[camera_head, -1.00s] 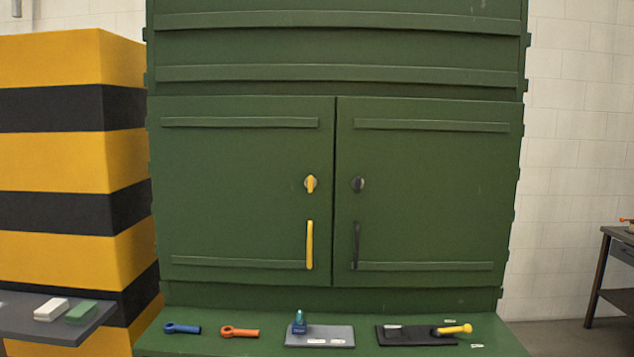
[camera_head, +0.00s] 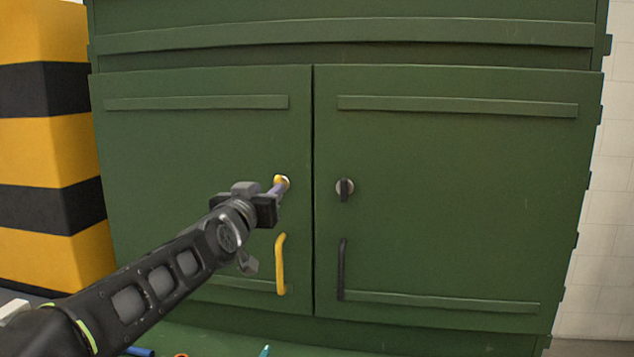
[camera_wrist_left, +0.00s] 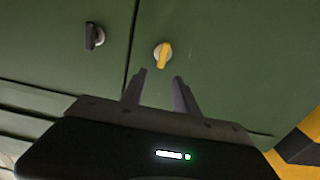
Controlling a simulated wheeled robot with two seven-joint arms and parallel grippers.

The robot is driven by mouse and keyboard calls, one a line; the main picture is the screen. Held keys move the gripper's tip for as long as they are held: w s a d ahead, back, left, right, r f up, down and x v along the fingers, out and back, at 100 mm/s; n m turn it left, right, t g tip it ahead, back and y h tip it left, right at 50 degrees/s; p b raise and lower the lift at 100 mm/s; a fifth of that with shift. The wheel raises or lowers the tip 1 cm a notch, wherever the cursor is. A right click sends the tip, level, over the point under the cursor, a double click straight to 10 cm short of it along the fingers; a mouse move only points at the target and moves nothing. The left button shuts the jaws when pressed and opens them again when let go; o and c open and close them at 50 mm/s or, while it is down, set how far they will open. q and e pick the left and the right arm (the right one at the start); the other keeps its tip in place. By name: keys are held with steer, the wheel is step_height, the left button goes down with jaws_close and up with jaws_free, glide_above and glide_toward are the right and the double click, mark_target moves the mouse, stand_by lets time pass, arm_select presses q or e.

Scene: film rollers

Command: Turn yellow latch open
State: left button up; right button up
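The yellow latch (camera_head: 278,180) sits on the left door (camera_head: 190,140) of the green cabinet, partly hidden by my left gripper in the head view. In the left wrist view the yellow latch (camera_wrist_left: 163,55) shows whole on its round pale base, its handle close to upright. My left gripper (camera_head: 279,190) points at the latch from the front. In the left wrist view its two fingers (camera_wrist_left: 160,82) are spread apart with nothing between them, and the latch lies just beyond their tips, apart from them. My right gripper is not in view.
A black latch (camera_head: 345,189) is on the right door (camera_head: 450,190). Below the latches are a yellow handle (camera_head: 281,264) and a black handle (camera_head: 342,270). A yellow-and-black striped block (camera_head: 50,150) stands at the left. Small tools lie on the ledge below.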

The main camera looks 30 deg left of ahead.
mark_target(277, 181)
arm_select(q)
steer(key=shift+m, duration=0.3)
steer(key=x, duration=0.2)
steer(key=p+x, duration=0.1)
steer(key=x, duration=0.1)
steer(key=p+x, duration=0.1)
steer(key=x, duration=0.1)
steer(key=shift+w+a+f, duration=0.2)
steer(key=shift+w+f, duration=0.05)
steer(key=shift+w+a+f+p, duration=0.15)
steer(key=shift+w+p, duration=0.15)
steer(key=shift+w, duration=0.15)
jaws_close()
